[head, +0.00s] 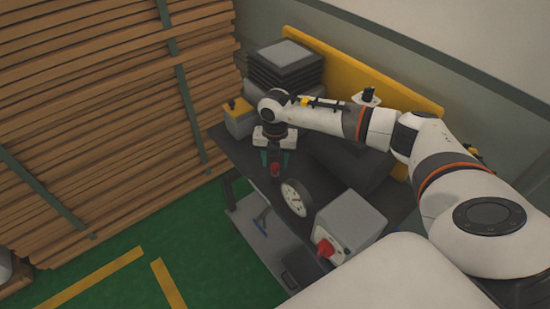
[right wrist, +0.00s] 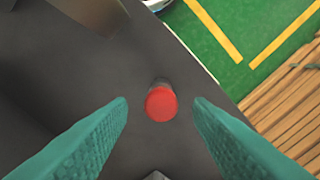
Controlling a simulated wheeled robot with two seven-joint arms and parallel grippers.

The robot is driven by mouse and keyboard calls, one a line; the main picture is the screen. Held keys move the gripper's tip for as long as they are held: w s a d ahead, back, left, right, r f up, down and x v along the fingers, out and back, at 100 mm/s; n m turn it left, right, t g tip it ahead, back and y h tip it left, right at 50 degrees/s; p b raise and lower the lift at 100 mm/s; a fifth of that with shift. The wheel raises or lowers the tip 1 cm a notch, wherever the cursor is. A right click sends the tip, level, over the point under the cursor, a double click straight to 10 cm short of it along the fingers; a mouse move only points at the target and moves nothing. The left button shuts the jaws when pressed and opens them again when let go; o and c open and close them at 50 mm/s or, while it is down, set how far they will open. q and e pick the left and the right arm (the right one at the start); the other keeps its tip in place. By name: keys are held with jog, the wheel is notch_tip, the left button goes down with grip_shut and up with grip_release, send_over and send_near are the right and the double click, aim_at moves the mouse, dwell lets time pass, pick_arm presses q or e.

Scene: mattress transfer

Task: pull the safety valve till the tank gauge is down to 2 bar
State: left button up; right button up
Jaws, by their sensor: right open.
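The safety valve shows as a red round cap on a short dark stem in the right wrist view (right wrist: 161,104) and as a small red spot in the head view (head: 275,169). My right gripper (head: 275,158) points down over it. Its green fingers are open on either side of the cap in the right wrist view (right wrist: 161,106), with gaps and no visible contact. The round white-faced gauge (head: 295,198) stands near the bench's front edge; its reading is too small to tell. The dark tank (head: 345,165) lies partly hidden behind my right arm. My left gripper is out of view.
A grey box with a red knob (head: 350,220) stands right of the gauge. A yellow-topped box (head: 239,120) and a stack of dark trays (head: 287,66) stand behind. Stacked planks (head: 100,110) rise at the left. The green floor (head: 200,255) in front is clear.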

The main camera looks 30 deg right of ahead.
jog(key=shift+a+f, duration=0.1)
jog(key=shift+f, duration=0.55)
jog(key=shift+c, duration=1)
grip_shut()
jog(key=shift+r+p, duration=0.35)
jog(key=shift+r, duration=0.55)
jog(key=shift+o, duration=1)
grip_release()
jog(key=shift+f, duration=0.1)
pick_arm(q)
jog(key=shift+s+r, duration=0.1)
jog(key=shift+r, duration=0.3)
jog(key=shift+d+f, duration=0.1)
